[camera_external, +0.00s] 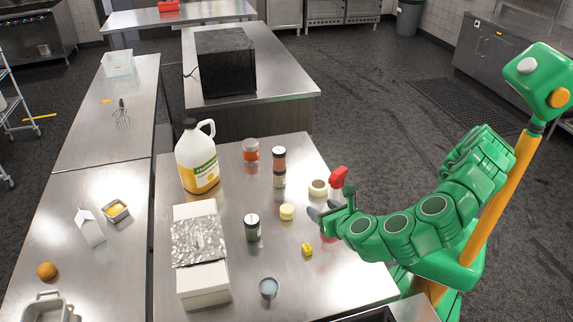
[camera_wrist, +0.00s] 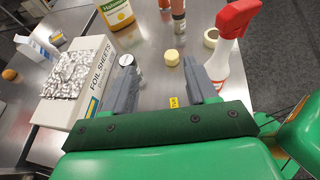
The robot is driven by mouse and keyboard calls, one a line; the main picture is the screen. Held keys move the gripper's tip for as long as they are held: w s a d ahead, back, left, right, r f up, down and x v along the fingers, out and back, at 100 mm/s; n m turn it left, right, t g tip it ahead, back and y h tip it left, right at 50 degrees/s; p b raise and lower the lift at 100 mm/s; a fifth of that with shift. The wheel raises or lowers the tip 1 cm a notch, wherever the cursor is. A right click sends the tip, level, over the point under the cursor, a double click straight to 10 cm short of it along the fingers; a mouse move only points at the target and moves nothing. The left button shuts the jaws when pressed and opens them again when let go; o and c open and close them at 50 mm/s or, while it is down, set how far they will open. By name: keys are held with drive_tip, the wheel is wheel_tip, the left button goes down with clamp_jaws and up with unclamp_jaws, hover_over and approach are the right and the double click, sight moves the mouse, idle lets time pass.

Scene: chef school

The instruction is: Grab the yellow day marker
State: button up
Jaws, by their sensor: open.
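The yellow day marker (camera_external: 307,250) is a small yellow block lying on the steel table, near the right edge. It also shows in the wrist view (camera_wrist: 174,102), low between the fingers, partly hidden by my gripper's body. My gripper (camera_external: 322,211) is open and empty above the table, a little behind and to the right of the marker in the external view. In the wrist view its grey fingers (camera_wrist: 158,64) are wide apart.
A spray bottle (camera_wrist: 228,45) with a red head stands close to my right finger.

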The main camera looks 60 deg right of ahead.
approach(308, 249)
drive_tip(key=shift+w+d+f, duration=0.2)
drive_tip(key=shift+w+f, duration=0.2)
drive_tip(key=shift+w, duration=0.1)
drive_tip(key=shift+w+d+f, duration=0.25)
drive_tip(key=shift+w+f, duration=0.15)
drive_tip(key=shift+w, duration=0.15)
drive_tip(key=shift+x, duration=1.25)
drive_tip(key=shift+d+r+x, duration=0.15)
drive_tip(key=shift+x, duration=1.2)
drive_tip(key=shift+d+r+x, duration=0.15)
drive_tip(key=shift+x, duration=1.15)
drive_tip(key=c, duration=1)
